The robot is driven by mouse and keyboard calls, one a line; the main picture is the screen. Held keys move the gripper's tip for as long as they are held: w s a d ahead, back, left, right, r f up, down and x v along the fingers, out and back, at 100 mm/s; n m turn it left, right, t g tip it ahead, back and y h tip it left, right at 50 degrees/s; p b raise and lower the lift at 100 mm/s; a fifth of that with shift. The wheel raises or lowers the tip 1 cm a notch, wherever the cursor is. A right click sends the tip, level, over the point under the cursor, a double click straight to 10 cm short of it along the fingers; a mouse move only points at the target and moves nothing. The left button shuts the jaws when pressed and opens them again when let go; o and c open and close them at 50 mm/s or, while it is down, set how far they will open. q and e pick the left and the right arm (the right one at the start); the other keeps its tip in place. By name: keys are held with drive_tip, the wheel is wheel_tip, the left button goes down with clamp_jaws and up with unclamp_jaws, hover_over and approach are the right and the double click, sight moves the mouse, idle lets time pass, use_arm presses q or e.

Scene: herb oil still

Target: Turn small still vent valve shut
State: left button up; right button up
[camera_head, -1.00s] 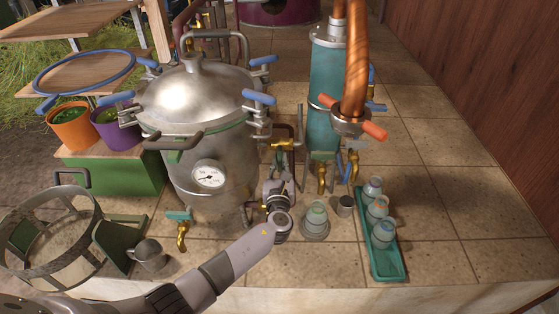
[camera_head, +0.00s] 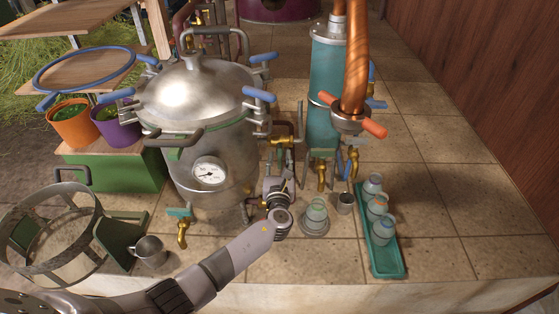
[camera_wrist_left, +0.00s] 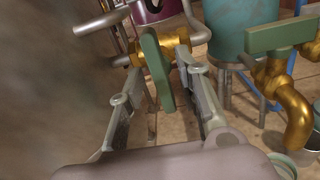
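The small still (camera_head: 205,125) is a steel pot with a domed lid and a dial on its front. A brass valve (camera_head: 283,141) shows beside its right side in the head view. In the left wrist view, a brass valve body (camera_wrist_left: 178,46) carries an upright green lever handle (camera_wrist_left: 157,68). My left gripper (camera_head: 279,174) is low at the still's right side. In the left wrist view its two fingers stand on either side of the green handle, open, with a gap visible on both sides. My right gripper is in neither view.
A second brass tap with a green handle (camera_wrist_left: 282,36) is close on the right in the wrist view. A teal condenser (camera_head: 324,75), a glass jar (camera_head: 316,212) and a green tray of jars (camera_head: 387,262) stand to the right. A metal cup (camera_head: 150,251) stands front left.

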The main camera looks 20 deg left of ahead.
use_arm(q)
drive_tip(key=shift+s, duration=0.1)
drive_tip(key=v, duration=1.2)
